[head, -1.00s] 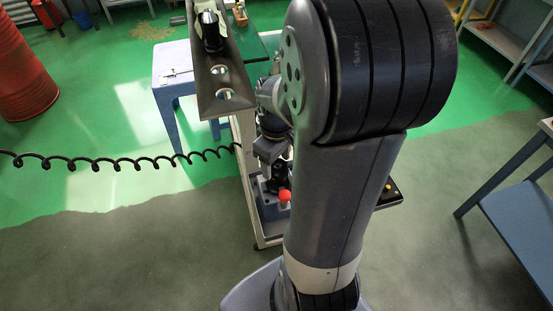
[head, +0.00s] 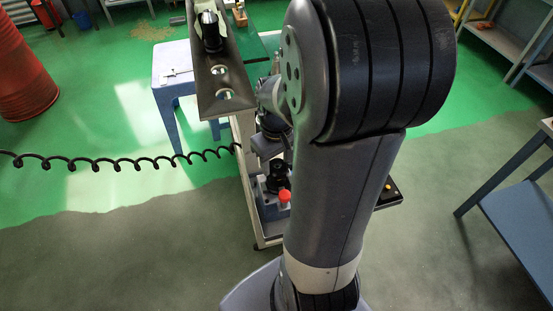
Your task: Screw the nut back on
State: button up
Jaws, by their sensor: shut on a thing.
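My gripper (head: 267,147) is small in the head view, partly hidden behind my own arm. It is over the tooling cart, tilted, just above a black upright holder (head: 277,174) in a grey-blue fixture with a red knob (head: 284,196). The jaws are shut on the nut, but the fingertips and the nut itself are too small and covered to make out. I cannot tell whether the nut touches the thread.
A metal rack rail (head: 222,85) with round holes and a black tool holder (head: 210,32) stands left of my arm. A blue-grey table (head: 172,60) is behind it. A coiled black hose (head: 110,162) hangs at left. A workbench (head: 515,215) is at right.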

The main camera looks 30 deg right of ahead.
jog(key=shift+m, duration=1.2)
jog(key=o, duration=1.4)
jog(key=shift+c, duration=0.2)
notch_tip(320, 180, up, 11)
jog(key=shift+b, duration=0.45)
jog(key=shift+f, duration=0.1)
